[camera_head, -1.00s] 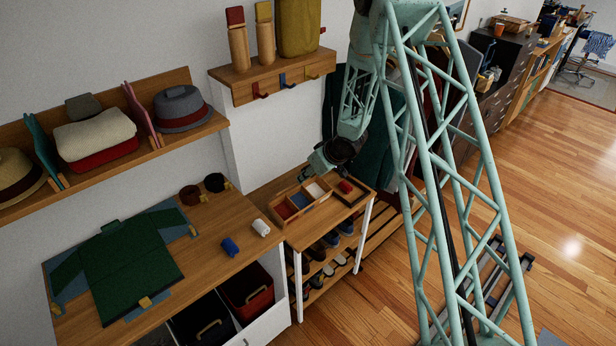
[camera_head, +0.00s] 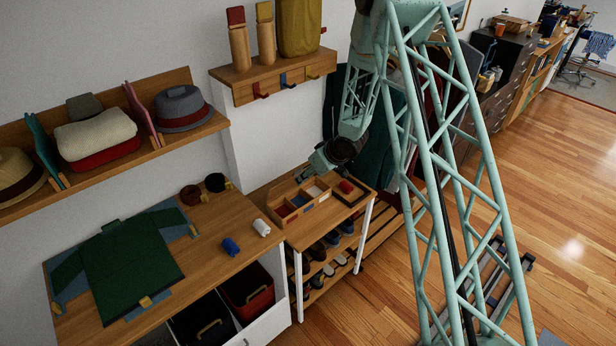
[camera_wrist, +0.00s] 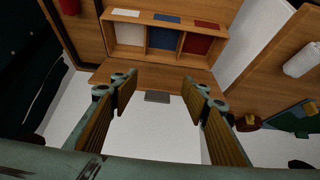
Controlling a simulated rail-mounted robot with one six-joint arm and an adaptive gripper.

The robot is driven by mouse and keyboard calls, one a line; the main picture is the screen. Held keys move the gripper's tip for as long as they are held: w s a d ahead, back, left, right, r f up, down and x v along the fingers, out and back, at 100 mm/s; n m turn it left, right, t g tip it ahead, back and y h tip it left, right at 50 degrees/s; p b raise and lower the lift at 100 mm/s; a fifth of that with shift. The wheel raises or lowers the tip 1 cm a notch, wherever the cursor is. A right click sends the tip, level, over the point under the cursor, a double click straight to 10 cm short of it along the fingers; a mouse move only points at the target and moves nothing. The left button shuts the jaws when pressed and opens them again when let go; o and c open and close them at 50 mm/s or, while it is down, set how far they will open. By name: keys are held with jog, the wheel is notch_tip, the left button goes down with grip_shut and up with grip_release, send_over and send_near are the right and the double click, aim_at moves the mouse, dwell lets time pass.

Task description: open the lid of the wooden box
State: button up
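The wooden box (camera_head: 313,207) stands on the small wooden table. Its compartments show red, blue and white inside, so it is uncovered. In the wrist view the box (camera_wrist: 178,56) is at the top, with coloured patches along its far rim. A wooden panel with a grey tab (camera_wrist: 157,97) extends from its near side; it looks like the lid (camera_wrist: 150,81), swung back toward the wall. My gripper (camera_wrist: 160,88) is open and empty, its fingers on either side of the tab in the picture. Contact cannot be told. In the head view my gripper (camera_head: 305,176) is at the box's back side.
A small tray with a red item (camera_head: 347,187) lies right of the box. Blue and white rolls (camera_head: 231,246) lie on the desk to the left. The white wall is close behind the box. A hook shelf (camera_head: 275,80) hangs above.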

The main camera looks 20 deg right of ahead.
dwell(0.4)
jog(key=v, duration=1.2)
dwell(0.3)
jog(key=shift+c, duration=0.5)
